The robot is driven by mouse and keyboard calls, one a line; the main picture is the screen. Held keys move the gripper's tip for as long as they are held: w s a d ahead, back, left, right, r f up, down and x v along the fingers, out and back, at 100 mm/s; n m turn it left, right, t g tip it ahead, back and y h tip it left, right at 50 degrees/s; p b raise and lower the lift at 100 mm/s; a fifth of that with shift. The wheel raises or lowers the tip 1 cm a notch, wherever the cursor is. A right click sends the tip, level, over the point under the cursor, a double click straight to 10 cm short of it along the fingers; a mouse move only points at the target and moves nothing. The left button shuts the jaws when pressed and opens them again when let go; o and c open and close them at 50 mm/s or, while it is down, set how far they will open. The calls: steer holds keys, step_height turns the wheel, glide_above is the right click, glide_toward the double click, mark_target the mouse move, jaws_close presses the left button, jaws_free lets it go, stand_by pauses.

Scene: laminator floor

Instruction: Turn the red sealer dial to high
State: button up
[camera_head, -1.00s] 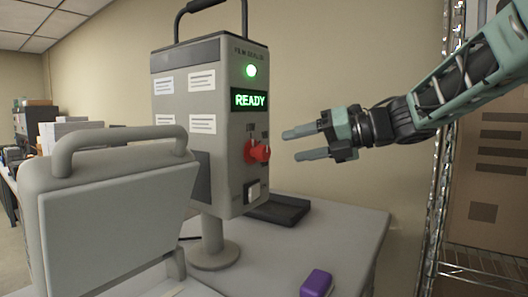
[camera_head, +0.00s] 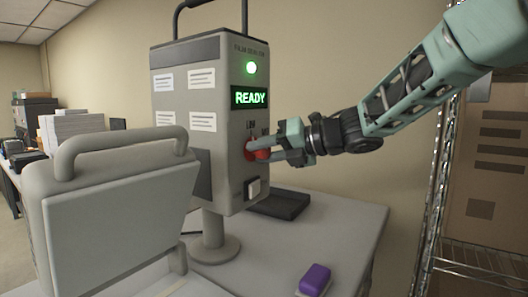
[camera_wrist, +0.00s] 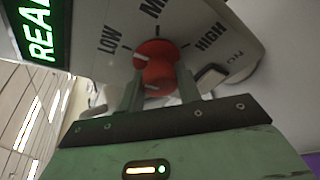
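The red sealer dial (camera_head: 255,149) sits on the front of the grey sealer (camera_head: 215,120), under the lit READY display (camera_head: 250,98). In the wrist view the red dial (camera_wrist: 156,66) has a white mark toward LOW. MID is printed above it and HIGH to its right. My gripper (camera_head: 262,150) is at the dial, one finger on either side. In the wrist view my gripper's fingers (camera_wrist: 160,80) flank the dial, which fills the gap between them. They look closed on it. Part of the dial is hidden behind the fingers in the head view.
A purple block (camera_head: 316,279) lies near the table's front edge. A wire rack (camera_head: 437,200) stands at the right. A grey lidded machine (camera_head: 115,210) fills the left foreground.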

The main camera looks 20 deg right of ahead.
steer(key=shift+c, duration=1.2)
steer(key=m+y+b, duration=0.1)
steer(key=m, duration=0.1)
steer(key=m+y+b, duration=0.1)
steer(key=m, duration=0.2)
steer(key=shift+f+y, duration=0.15)
steer(key=shift+y, duration=0.15)
steer(key=m+y+b, duration=0.1)
steer(key=m+b, duration=0.1)
steer(key=m, duration=0.1)
steer(key=m+t+y+b, duration=0.1)
steer(key=m+b, duration=0.1)
steer(key=m, duration=0.2)
steer(key=m+t+b, duration=0.1)
steer(key=m, duration=0.2)
steer(key=m+t+b, duration=0.1)
steer(key=m, duration=0.2)
steer(key=shift+m+t+h+b, duration=0.2)
steer(key=shift+m+t+b, duration=0.35)
steer(key=shift+m, duration=1.05)
steer(key=shift+m+t+h+b, duration=0.2)
steer(key=shift+m+t, duration=0.65)
steer(key=shift+m, duration=0.75)
